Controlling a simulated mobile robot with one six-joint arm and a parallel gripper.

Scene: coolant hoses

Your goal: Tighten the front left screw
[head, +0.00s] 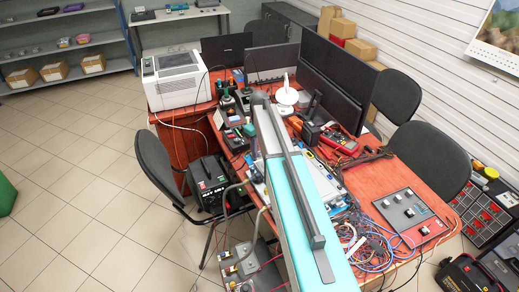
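I cannot make out the front left screw or any coolant hoses in the head view. The red-brown workbench (375,180) is crowded with tools, devices and cables, and anything as small as a screw is too fine to tell here. A long grey and teal part, probably my own, crosses the middle of the picture and hides part of the bench. My gripper is not in view.
A white printer-like box (173,80) stands at the bench's far left. Black monitors (335,80) line the back. A tangle of cables (372,245) lies near a grey panel (403,208). A dark chair (157,160) stands left; tiled floor (80,190) is open beyond.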

